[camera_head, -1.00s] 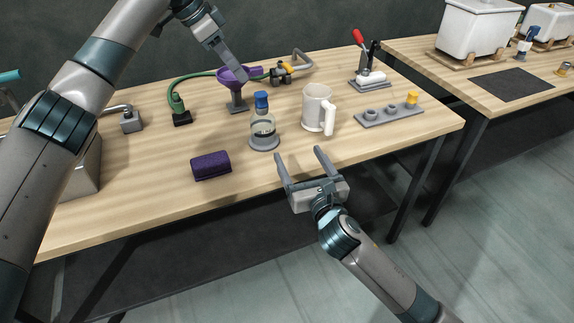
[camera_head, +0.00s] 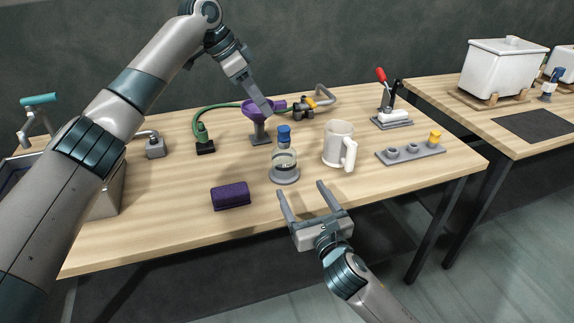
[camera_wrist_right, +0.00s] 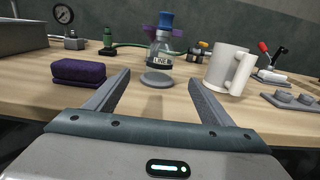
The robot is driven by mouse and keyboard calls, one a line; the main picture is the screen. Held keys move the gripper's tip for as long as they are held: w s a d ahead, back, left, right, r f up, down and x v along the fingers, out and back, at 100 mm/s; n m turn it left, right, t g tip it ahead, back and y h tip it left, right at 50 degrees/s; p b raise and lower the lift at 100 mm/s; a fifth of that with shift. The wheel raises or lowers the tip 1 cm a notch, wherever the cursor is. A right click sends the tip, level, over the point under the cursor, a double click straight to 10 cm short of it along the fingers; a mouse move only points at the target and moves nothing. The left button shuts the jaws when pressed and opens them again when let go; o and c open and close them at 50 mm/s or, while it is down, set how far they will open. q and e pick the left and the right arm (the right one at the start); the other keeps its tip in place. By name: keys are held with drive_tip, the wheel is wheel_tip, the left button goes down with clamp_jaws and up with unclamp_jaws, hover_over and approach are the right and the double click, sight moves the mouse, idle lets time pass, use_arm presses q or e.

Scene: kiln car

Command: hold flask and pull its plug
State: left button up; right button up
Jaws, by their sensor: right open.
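The clear glass flask (camera_head: 284,161) has a blue plug (camera_head: 284,134) in its neck. It stands upright near the front of the bench, at a grey round disc (camera_head: 286,177). In the right wrist view, the flask (camera_wrist_right: 160,50) and its plug (camera_wrist_right: 166,20) show beyond the spread fingers, with the disc (camera_wrist_right: 157,78) nearer. My right gripper (camera_head: 300,188) is open and empty at the bench's front edge, just short of the flask. My left gripper (camera_head: 266,106) points down near the purple funnel, behind and above the flask; its finger gap cannot be made out.
A white mug (camera_head: 338,144) stands close right of the flask. A purple sponge-like block (camera_head: 231,196) lies to the left front. The purple funnel (camera_head: 256,113) on a grey stand is behind. A grey peg rack (camera_head: 410,152) lies right. Bare wood (camera_head: 165,215) is left of the block.

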sight(284, 160)
drive_tip(key=x, duration=1.5)
drive_tip(key=c, duration=1.3)
drive_tip(key=shift+f, duration=0.1)
use_arm(q)
drive_tip(key=o, duration=0.4)
drive_tip(key=shift+c, duration=0.2)
drive_tip(key=shift+s+a+f+t+h, duration=0.15)
drive_tip(key=shift+a+f+h, duration=0.1)
drive_tip(key=shift+f+h, duration=0.3)
drive_tip(key=shift+a+f+t+h, duration=0.2)
drive_tip(key=shift+f+h, duration=0.25)
drive_tip(key=shift+f, duration=0.15)
